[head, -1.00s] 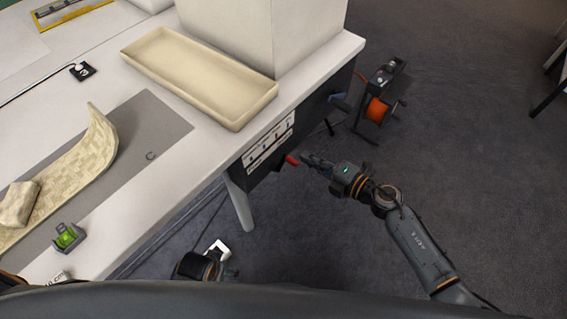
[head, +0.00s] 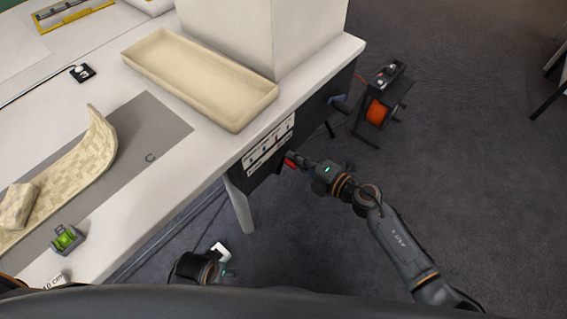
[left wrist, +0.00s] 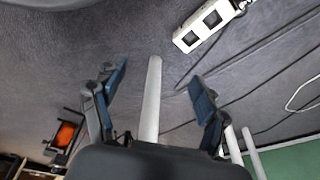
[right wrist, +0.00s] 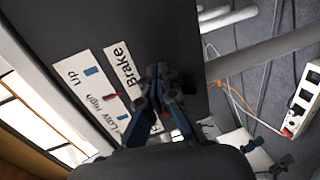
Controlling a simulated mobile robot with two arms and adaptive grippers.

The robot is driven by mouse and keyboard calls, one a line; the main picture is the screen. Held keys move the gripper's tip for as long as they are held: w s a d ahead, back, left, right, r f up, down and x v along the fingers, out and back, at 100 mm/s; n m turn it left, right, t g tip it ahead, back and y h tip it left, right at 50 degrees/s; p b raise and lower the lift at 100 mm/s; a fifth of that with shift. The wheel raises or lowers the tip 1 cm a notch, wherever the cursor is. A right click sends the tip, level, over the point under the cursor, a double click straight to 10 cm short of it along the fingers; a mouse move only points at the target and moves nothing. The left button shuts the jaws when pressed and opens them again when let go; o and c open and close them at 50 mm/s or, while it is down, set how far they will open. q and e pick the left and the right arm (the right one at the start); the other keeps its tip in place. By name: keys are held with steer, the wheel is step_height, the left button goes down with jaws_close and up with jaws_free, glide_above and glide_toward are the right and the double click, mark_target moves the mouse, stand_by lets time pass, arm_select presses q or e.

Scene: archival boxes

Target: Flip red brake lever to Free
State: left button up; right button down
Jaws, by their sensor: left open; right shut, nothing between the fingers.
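The red brake lever (head: 289,163) sticks out of the dark panel (head: 262,172) on the table's side. My right gripper (head: 295,158) is shut and empty, its fingertips right beside the lever; I cannot tell whether they touch. In the right wrist view my right gripper (right wrist: 160,72) is in front of a white label reading "Brake" (right wrist: 122,68) and hides part of it. Small red parts show around the fingers there, but which is the lever is unclear. My left gripper (left wrist: 160,85) is open and empty over the floor, beside a table leg.
The tabletop (head: 165,175) holds a cream tray (head: 130,60), a large pale box (head: 290,30), a grey mat (head: 165,115) and a green level (head: 66,238). A stand with an orange reel (head: 377,110) is on the floor beyond the panel. A white power strip (left wrist: 207,22) lies on the floor.

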steer(key=shift+s+a, duration=0.4)
steer(key=shift+s, duration=0.15)
steer(key=shift+s+a+p, duration=0.55)
steer(key=shift+s, duration=0.2)
arm_select(q)
steer(key=f, duration=0.1)
steer(key=s+f, duration=0.1)
steer(key=f, duration=0.1)
steer(key=shift+s+f, duration=0.35)
steer(key=shift+s, duration=0.05)
arm_select(e)
steer(key=s+d, duration=0.2)
steer(key=d, duration=0.4)
steer(key=shift+s+d, duration=0.25)
steer(key=shift+d, duration=0.15)
arm_select(q)
steer(key=shift+s+f, duration=0.1)
steer(key=shift+s, duration=0.1)
